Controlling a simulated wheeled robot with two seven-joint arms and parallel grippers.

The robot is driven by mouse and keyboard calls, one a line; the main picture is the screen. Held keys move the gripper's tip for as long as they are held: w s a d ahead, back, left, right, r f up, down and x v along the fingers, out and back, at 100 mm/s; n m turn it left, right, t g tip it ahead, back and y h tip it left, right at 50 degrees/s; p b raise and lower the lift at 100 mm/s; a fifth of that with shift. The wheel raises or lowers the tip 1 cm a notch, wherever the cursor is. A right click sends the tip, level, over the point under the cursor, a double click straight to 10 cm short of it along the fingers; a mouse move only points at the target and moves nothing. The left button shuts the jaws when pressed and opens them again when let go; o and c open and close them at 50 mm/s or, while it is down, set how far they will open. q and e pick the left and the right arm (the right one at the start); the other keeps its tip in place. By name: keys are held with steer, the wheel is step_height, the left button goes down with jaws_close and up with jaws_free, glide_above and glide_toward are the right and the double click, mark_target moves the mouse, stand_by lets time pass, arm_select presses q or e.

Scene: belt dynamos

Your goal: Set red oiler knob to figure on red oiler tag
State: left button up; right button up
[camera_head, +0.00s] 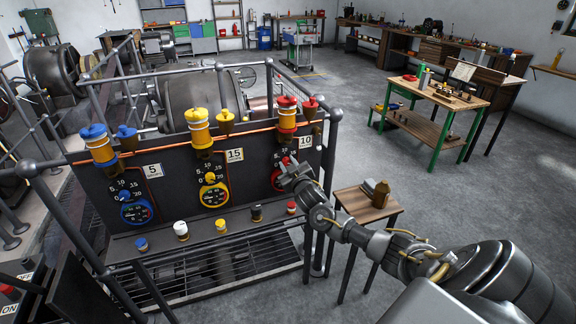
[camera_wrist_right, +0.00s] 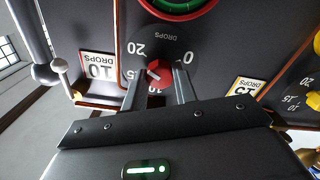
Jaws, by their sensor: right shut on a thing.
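The red oiler (camera_head: 286,118) stands at the right end of the dark panel. Its white tag (camera_head: 306,142) reads 10; the tag also shows upside down in the right wrist view (camera_wrist_right: 98,66). The red knob (camera_wrist_right: 159,73) sits on a dial marked DROPS, with 20, 10 and 0 readable around it. My right gripper (camera_wrist_right: 158,82) is shut on the red knob, one finger on each side. In the head view this gripper (camera_head: 288,172) covers much of the dial. My left gripper is out of view.
A yellow oiler (camera_head: 199,130) with tag 15 (camera_head: 234,155) and a blue oiler (camera_head: 98,145) with tag 5 (camera_head: 152,171) stand to the left. Several small capped jars line the ledge (camera_head: 210,238) below. A small wooden table (camera_head: 365,207) stands right of the panel.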

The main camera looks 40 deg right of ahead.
steer(key=n+p, duration=0.1)
steer(key=n, duration=0.5)
steer(key=n+p, duration=0.1)
steer(key=n, duration=0.4)
steer(key=shift+n, duration=0.3)
steer(key=n+p, duration=0.1)
steer(key=n, duration=0.5)
steer(key=shift+p, duration=0.3)
steer(key=n+p, duration=0.1)
steer(key=n, duration=0.4)
steer(key=shift+n, duration=0.4)
steer(key=shift+f, duration=0.1)
steer(key=o, duration=1)
steer(key=shift+c, duration=0.2)
steer(key=shift+s, duration=0.1)
